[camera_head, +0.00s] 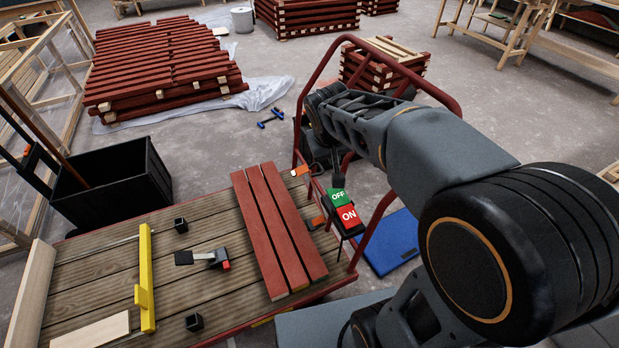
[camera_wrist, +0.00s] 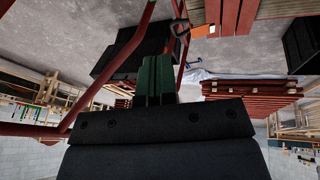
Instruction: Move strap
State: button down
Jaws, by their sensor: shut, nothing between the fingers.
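No full strap shows clearly. Two small orange pieces lie at the right edge of the red battens, one at the far end (camera_head: 300,171) and one halfway along (camera_head: 317,222); I cannot tell whether they belong to a strap. An orange piece also shows near the top of the wrist view (camera_wrist: 211,29). The red battens (camera_head: 277,230) lie side by side on the wooden cart deck (camera_head: 110,246). My gripper (camera_wrist: 158,62), with green fingers, is shut and empty, apart from the battens. In the head view its fingers cannot be made out clearly.
Green OFF and red ON labels (camera_head: 343,206) sit by the cart's red rail (camera_head: 374,232). A yellow bar (camera_head: 147,275) and a clamp (camera_head: 205,258) lie on the deck. A black bin (camera_head: 115,186) stands left; stacked battens (camera_head: 160,70) lie behind. A blue case (camera_head: 393,243) is right.

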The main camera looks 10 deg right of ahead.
jog(key=shift+n+t+h, duration=0.3)
jog(key=shift+t+h, duration=0.3)
jog(key=shift+h, duration=0.3)
jog(key=w+f+b, duration=0.3)
jog(key=w+f, duration=0.2)
jog(key=w+f+b, duration=0.4)
jog(key=w+f, duration=0.1)
jog(key=f, duration=0.1)
jog(key=w+f+b, duration=0.3)
jog(key=w+f, duration=0.2)
jog(key=f, duration=0.1)
jog(key=shift+w+a+f+b, duration=0.25)
jog(key=shift+w+a+b, duration=0.1)
jog(key=shift+w+b, duration=0.05)
jog(key=shift+w+d+f, duration=0.25)
jog(key=shift+w+f, duration=0.05)
jog(key=shift+f, duration=0.25)
jog(key=shift+w+d+f+p, duration=0.1)
jog(key=shift+w+d+p, duration=0.15)
jog(key=shift+d, duration=0.95)
jog(key=shift+w+d+f+p, duration=0.1)
jog(key=shift+w+d, duration=0.15)
jog(key=shift+d, duration=0.95)
